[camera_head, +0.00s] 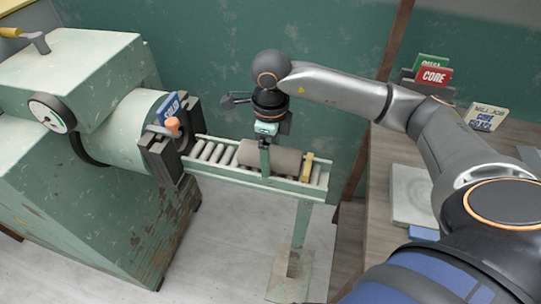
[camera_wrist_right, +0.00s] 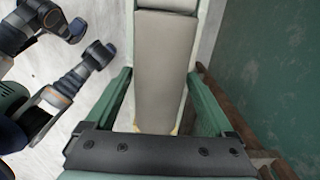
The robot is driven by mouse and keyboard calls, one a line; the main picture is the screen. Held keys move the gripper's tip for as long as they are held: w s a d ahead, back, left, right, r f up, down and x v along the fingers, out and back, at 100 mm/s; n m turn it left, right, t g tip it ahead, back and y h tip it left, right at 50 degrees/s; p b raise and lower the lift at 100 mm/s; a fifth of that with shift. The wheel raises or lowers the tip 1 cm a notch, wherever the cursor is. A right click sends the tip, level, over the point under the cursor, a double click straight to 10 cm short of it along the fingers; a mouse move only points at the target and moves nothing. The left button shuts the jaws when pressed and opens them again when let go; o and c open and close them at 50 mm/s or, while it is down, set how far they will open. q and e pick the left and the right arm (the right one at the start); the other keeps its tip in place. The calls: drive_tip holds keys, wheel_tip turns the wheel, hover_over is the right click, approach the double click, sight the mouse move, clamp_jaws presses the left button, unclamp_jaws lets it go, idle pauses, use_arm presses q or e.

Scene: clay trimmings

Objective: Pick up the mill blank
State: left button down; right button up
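The mill blank (camera_head: 284,160) is a long grey-brown piece lying on the roller conveyor (camera_head: 284,186) beside the green machine. In the wrist view the blank (camera_wrist_right: 165,75) runs lengthwise up the middle of the picture. My right gripper (camera_head: 266,160) points down over the blank in the head view. Its green fingers (camera_wrist_right: 163,78) are spread, one on each side of the blank, with narrow gaps seeming to show between them and its sides. The far finger is hidden in the head view. My left gripper cannot be made out in either view.
A yellow block (camera_head: 307,167) stands at the blank's right end. The green machine (camera_head: 125,125) with a dark mouth (camera_head: 172,150) is at the conveyor's left end. A bench (camera_head: 378,185) with a pale slab (camera_head: 413,196) and label cards (camera_head: 435,77) is at right. A green wall is behind.

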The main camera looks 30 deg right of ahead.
clamp_jaws()
idle(0.5)
drive_tip(key=shift+r, duration=0.1)
